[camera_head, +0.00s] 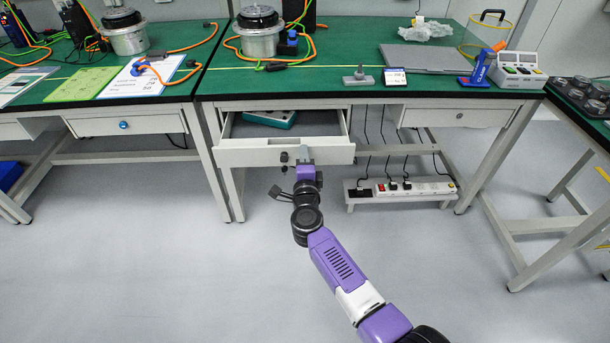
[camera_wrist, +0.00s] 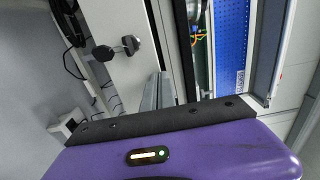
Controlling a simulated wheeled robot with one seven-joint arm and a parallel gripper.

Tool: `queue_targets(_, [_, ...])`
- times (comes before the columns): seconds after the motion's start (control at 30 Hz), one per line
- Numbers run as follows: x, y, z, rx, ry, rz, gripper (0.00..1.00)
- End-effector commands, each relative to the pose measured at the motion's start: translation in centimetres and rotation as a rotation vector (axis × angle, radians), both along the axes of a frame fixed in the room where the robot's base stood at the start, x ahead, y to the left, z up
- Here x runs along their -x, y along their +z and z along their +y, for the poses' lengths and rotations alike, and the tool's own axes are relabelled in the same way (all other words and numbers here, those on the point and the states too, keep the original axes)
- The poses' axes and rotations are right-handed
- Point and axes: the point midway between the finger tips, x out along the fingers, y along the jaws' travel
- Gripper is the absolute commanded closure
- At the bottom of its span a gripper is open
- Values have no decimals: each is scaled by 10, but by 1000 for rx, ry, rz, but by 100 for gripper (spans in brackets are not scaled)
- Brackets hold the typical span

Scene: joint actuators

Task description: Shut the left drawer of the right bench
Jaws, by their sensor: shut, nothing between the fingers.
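The left drawer (camera_head: 250,153) of the right bench (camera_head: 350,92) is pulled out, its inside showing from above. A teal-edged device (camera_head: 270,118) lies in it. The drawer's white front also shows in the wrist view (camera_wrist: 112,22), with a dark round knob (camera_wrist: 104,53) on it. My gripper (camera_head: 305,158) is at the drawer front, just right of the knob. Its fingers are together and empty, and they also show in the wrist view (camera_wrist: 157,90). I cannot tell whether the fingertips touch the front.
The right drawer (camera_head: 455,115) of this bench is shut. A power strip (camera_head: 415,188) sits on a low shelf below, with hanging cables. Another bench (camera_head: 120,105) stands to the left and a dark-topped table (camera_head: 585,125) to the right. The floor in front (camera_head: 150,270) is clear.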

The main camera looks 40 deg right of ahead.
Motion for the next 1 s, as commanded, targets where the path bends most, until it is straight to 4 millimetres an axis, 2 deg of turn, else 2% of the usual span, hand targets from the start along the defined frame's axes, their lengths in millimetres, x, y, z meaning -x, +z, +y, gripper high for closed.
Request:
queue_targets(0.03, [-13,-2,-9,1,-2,-2,100])
queue_targets(0.2, [-50,-5,-36,0,-2,-2,100])
queue_targets(0.5, [-98,-4,-71,0,0,-1,100])
queue_targets(0.7, [-114,-3,-83,1,0,1,100])
queue_targets(1.0, [-121,-1,-87,0,0,1,100])
